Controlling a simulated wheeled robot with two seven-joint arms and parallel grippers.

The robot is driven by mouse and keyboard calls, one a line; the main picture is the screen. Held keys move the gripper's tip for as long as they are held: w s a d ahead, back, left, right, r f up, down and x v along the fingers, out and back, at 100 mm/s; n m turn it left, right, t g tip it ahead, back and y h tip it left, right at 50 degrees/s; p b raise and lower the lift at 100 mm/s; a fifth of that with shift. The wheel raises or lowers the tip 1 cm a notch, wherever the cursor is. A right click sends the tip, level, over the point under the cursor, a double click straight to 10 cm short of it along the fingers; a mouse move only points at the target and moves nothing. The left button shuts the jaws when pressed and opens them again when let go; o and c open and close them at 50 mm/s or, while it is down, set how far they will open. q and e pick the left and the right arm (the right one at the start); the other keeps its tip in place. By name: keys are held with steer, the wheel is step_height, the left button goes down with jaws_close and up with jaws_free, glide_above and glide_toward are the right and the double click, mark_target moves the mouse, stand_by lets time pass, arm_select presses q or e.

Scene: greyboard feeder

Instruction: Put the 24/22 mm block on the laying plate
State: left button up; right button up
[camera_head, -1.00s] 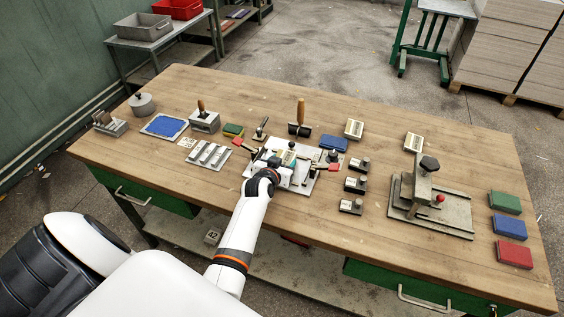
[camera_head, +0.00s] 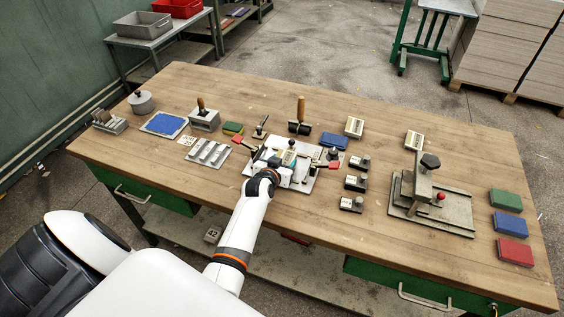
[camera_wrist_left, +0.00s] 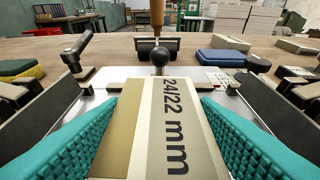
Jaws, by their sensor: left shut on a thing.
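My left gripper (camera_head: 286,166) is over the metal laying plate (camera_head: 303,185), in the middle of the bench. In the left wrist view its teal ribbed fingers (camera_wrist_left: 158,122) are shut on the 24/22 mm block (camera_wrist_left: 150,140), which has a cream label with black print and a tan strip. The block lies between the fingers with its label up. The plate (camera_wrist_left: 92,103) shows beyond and beside it. Whether the block's underside touches the plate is hidden. My right gripper is not in view.
Red-handled clamps (camera_head: 325,166) flank the plate, and a black ball knob (camera_wrist_left: 160,57) stands just beyond the block. A wooden-handled tool (camera_head: 300,115) stands behind. Several small black blocks (camera_head: 355,183) and a clamp press (camera_head: 432,205) are to the right.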

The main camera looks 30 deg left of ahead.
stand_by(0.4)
arm_select(q)
steer(key=o, duration=1.1)
steer(key=shift+s, duration=0.15)
steer(key=v, duration=1.2)
steer(key=shift+f, duration=0.1)
